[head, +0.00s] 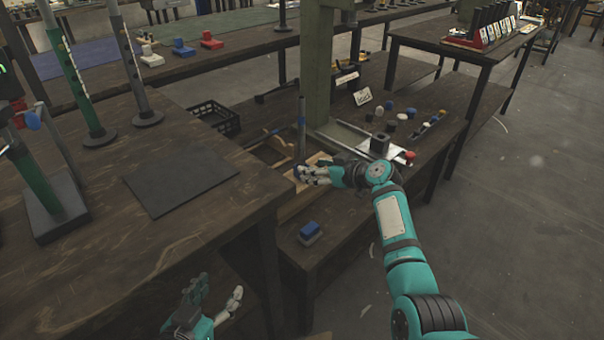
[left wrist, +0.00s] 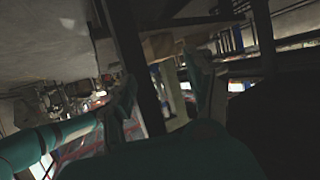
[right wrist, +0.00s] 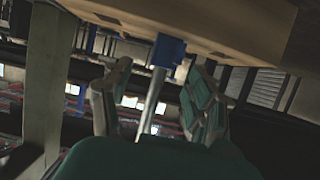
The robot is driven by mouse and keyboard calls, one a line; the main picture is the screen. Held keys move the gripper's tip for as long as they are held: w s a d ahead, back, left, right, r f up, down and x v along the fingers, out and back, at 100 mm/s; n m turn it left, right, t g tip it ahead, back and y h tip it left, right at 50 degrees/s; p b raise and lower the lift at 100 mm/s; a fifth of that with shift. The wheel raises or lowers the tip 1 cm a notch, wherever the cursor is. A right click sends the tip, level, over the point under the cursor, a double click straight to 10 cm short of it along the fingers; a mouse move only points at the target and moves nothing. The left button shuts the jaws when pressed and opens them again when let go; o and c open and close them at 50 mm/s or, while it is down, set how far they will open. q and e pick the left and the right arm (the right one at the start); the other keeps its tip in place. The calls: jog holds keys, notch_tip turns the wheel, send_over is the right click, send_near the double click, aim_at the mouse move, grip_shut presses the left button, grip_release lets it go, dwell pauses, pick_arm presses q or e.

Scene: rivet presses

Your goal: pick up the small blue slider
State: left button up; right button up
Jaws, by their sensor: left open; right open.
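In the right wrist view, a small blue block (right wrist: 168,50) sits around a grey metal rod (right wrist: 155,95), against a wooden board (right wrist: 200,22). My right gripper (right wrist: 159,72) is open, with one finger on each side of the rod, close to the blue block. In the head view my right gripper (head: 303,173) is at the foot of the upright rod (head: 301,125); its fingers mostly hide the blue block there. Another blue piece on a grey base (head: 309,231) lies on the bench nearer to me. My left gripper (head: 213,297) is open and empty, low beside the near table.
A dark mat (head: 181,180) lies on the near table (head: 125,255), with green-and-grey posts at its left. A green column (head: 317,70) stands behind the rod. Several small caps (head: 403,117) and a paper card (head: 362,97) lie on the bench. Open floor (head: 535,230) is at the right.

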jog(key=b+x, duration=0.2)
jog(key=x, duration=0.2)
jog(key=shift+a+f, duration=0.1)
jog(key=shift+a, duration=0.15)
jog(key=shift+w+a, duration=0.1)
jog(key=c, duration=1)
pick_arm(q)
notch_tip(320, 180, up, 10)
jog(key=w+d+t+h, duration=0.2)
jog(key=t, duration=0.4)
